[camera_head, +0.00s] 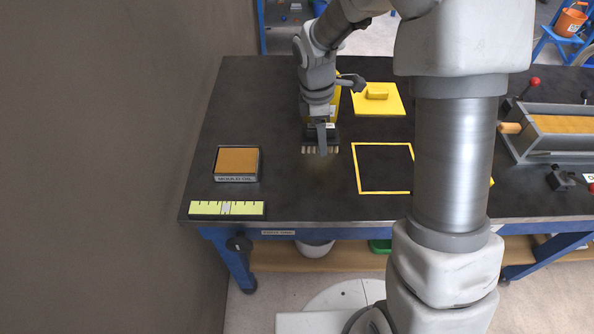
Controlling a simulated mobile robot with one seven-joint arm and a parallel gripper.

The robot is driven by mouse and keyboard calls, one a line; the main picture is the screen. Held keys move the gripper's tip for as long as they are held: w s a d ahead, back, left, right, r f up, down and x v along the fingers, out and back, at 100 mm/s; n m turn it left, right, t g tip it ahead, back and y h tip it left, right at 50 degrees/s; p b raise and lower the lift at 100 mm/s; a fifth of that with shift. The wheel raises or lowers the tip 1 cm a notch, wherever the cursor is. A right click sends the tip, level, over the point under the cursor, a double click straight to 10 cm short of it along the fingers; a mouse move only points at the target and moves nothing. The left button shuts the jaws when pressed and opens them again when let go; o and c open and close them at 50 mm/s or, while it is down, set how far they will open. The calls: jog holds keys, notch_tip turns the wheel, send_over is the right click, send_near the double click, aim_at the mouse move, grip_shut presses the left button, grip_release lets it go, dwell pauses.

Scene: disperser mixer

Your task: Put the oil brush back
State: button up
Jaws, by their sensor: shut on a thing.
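My gripper (322,140) points down over the back middle of the dark table, shut on the oil brush. A row of pale bristles (308,150) shows at the front of a dark block around the fingers, close to the tabletop. My wrist hides most of the brush, and I cannot tell whether the bristles touch the table. A shallow tray (236,179) with an orange-brown pad and a label stands at the left, apart from my gripper. A yellow upright part (336,100) shows just behind my gripper, partly hidden.
A yellow plate with a raised handle (378,95) lies behind right. A yellow square outline (384,145) marks bare tabletop. A yellow-green ruled strip (227,209) lies at the front left edge. A metal trough (550,140) stands right. My arm hides the table's right middle.

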send_over(299, 176)
jog(key=f, duration=0.4)
jog(key=shift+a+b, duration=0.25)
jog(key=shift+b, duration=0.15)
jog(key=shift+f+b, duration=0.35)
jog(key=shift+f, duration=1.6)
jog(key=shift+f, duration=0.15)
jog(key=o, duration=1.4)
jog(key=shift+o, duration=0.2)
